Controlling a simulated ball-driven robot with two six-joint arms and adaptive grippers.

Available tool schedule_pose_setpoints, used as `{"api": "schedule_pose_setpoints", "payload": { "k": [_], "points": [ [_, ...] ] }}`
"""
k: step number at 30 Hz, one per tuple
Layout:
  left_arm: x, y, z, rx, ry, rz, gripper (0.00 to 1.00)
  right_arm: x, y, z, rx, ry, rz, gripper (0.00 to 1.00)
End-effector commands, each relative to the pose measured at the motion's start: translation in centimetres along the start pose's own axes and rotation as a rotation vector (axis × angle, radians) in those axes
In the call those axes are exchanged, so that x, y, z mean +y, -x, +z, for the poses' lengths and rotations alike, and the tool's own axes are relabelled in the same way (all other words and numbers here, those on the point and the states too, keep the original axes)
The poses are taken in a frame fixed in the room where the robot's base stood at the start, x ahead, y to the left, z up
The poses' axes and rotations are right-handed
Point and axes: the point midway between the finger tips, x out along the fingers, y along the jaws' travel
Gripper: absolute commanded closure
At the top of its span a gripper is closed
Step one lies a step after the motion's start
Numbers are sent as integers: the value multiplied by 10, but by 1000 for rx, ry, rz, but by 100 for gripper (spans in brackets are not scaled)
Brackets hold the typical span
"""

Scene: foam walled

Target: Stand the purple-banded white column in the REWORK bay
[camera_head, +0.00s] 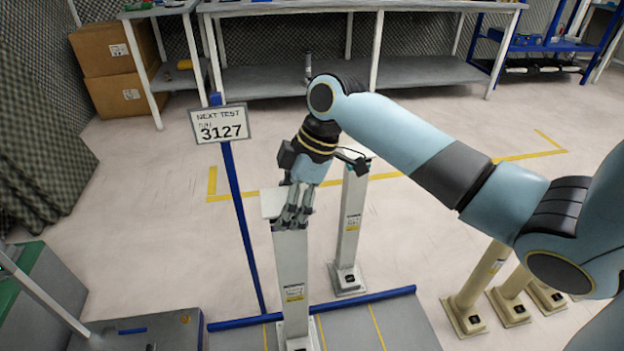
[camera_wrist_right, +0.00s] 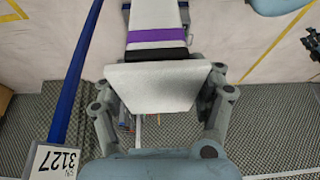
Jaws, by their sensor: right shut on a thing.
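My right gripper (camera_head: 293,218) is shut on the upper end of a white column (camera_head: 292,265). In the right wrist view, its fingers (camera_wrist_right: 163,88) lie on either side of the column's square white top (camera_wrist_right: 155,86), and a purple band (camera_wrist_right: 158,38) shows just beyond. The column looks upright in the head view, over a grey yellow-lined platform (camera_head: 345,332); I cannot tell whether its base touches. No REWORK lettering is readable. My left gripper is out of view.
A second white column (camera_head: 350,225) stands close to the right. Several cream columns (camera_head: 470,290) stand further right, under my arm. A blue post with a "NEXT TEST 3127" sign (camera_head: 219,123) is left; a blue rail (camera_head: 385,297) runs along the platform. A workbench (camera_head: 350,75) stands behind.

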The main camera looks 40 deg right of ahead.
Motion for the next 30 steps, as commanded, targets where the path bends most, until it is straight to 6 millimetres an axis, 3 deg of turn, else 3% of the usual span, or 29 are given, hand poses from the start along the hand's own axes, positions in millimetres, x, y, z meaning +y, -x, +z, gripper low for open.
{"api": "schedule_pose_setpoints", "payload": {
  "k": [7,17,27,28,30],
  "points": [
    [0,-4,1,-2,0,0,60,8,-12,-9,2,2,3,95],
    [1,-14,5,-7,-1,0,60,8,-46,6,1,2,2,95],
    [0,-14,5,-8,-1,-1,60,8,-48,6,2,2,4,95],
    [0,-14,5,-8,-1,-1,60,7,-49,8,-2,0,0,33],
    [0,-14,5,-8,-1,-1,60,7,-49,8,-2,0,0,24]
  ]
}}
